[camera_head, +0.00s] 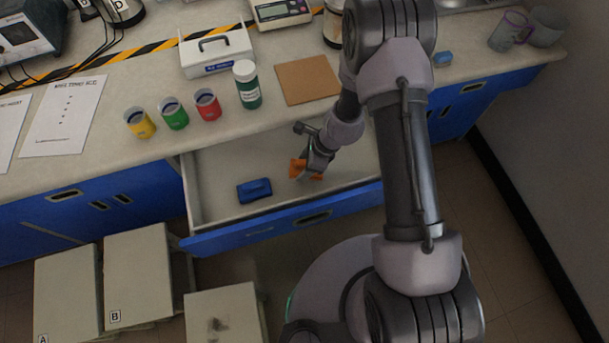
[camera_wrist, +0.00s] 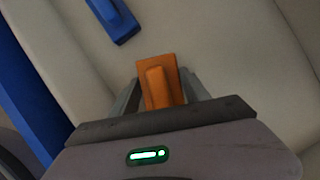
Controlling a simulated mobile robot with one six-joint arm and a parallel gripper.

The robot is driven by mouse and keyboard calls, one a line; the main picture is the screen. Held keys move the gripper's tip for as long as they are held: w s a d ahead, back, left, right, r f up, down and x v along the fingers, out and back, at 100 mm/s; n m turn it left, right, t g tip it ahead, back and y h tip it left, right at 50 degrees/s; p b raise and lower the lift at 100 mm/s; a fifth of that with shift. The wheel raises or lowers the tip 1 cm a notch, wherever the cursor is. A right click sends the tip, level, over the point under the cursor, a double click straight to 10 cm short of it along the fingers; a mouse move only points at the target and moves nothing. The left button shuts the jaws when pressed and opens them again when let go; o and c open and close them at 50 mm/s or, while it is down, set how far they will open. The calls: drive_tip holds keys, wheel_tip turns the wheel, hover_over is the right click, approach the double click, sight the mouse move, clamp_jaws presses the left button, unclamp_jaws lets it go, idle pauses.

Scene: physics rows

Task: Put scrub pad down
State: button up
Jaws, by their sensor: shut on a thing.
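The orange scrub pad (camera_wrist: 160,82) is held between the fingers of my gripper (camera_wrist: 157,92). In the head view my gripper (camera_head: 311,170) reaches down into the open drawer (camera_head: 218,177), with the orange pad (camera_head: 298,168) at its tip. My gripper is shut on the pad. I cannot tell whether the pad touches the drawer floor. A blue scrub pad (camera_head: 254,190) lies in the drawer to the left of my gripper. It also shows at the top of the wrist view (camera_wrist: 116,16).
The blue drawer front (camera_head: 290,222) is pulled out below the counter. Yellow, green and red cups (camera_head: 207,105), a green bottle (camera_head: 247,88) and a brown board (camera_head: 307,82) stand or lie on the counter. Boxes (camera_head: 138,275) stand on the floor at left.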

wheel_tip(320, 180, down, 4)
drive_tip(key=shift+f+b, duration=0.1)
drive_tip(key=shift+b, duration=0.7)
drive_tip(key=shift+f, duration=0.15)
drive_tip(key=o, duration=1.2)
